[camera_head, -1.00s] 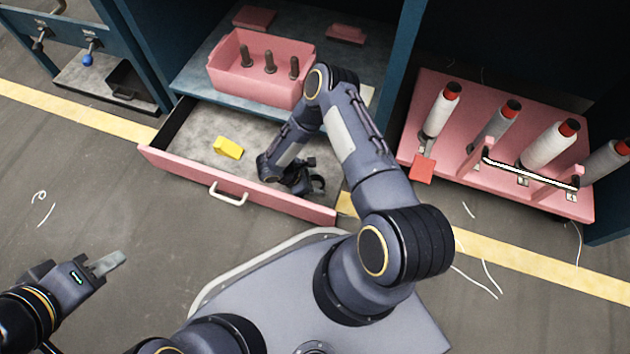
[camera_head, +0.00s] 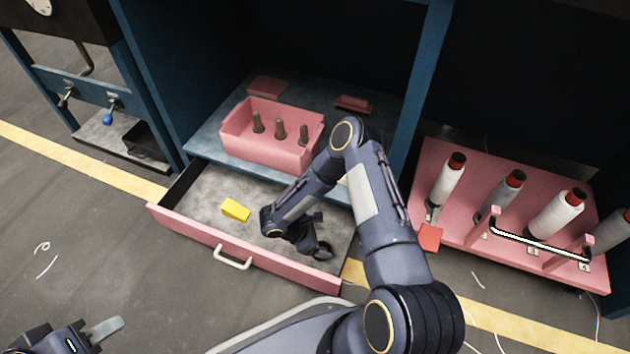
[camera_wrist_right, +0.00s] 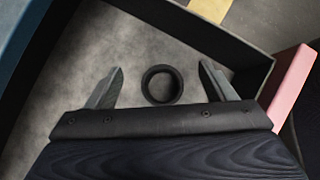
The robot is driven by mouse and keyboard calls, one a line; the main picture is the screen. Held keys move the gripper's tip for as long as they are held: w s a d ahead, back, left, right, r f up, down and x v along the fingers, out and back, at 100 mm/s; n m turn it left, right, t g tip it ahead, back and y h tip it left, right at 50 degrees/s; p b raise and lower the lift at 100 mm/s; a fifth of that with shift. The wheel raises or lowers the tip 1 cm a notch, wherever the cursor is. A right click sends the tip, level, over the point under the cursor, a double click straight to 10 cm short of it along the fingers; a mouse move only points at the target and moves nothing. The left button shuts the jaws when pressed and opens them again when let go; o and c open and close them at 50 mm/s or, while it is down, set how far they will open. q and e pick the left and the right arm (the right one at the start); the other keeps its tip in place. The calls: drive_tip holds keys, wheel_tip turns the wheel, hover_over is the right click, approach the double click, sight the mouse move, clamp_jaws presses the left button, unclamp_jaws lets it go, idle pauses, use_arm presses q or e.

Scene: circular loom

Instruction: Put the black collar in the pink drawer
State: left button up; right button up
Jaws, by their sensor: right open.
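The black collar (camera_wrist_right: 147,85) is a dark ring inside the pink drawer (camera_head: 235,248), which is pulled out. In the right wrist view it appears to lie on the grey drawer floor, between my open fingers and apart from both. In the head view a dark ring (camera_head: 323,251) shows near the drawer's right front corner. My right gripper (camera_head: 312,235) is over that part of the drawer; its fingers (camera_wrist_right: 160,85) are spread and empty. My left gripper (camera_head: 105,329) is at the lower left over the floor, away from the drawer; its jaw gap is unclear.
A yellow block (camera_head: 235,210) lies in the drawer, left of my right gripper. A pink bin (camera_head: 240,145) with dark pegs stands on the shelf above. A pink rack (camera_head: 430,195) with white spools is at right. Floor in front of the drawer is clear at left.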

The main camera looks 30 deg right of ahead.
drive_tip(key=w+r+n+t+p, duration=0.2)
drive_tip(key=r+p, duration=0.5)
drive_tip(key=r, duration=0.5)
drive_tip(key=w+r+n+t+p, duration=0.2)
drive_tip(key=r+p, duration=0.6)
drive_tip(key=r, duration=0.4)
drive_tip(key=shift+w+d+r+n, duration=0.15)
drive_tip(key=shift+w+d+n, duration=0.2)
drive_tip(key=shift+w+n, duration=0.55)
drive_tip(key=shift+s, duration=0.1)
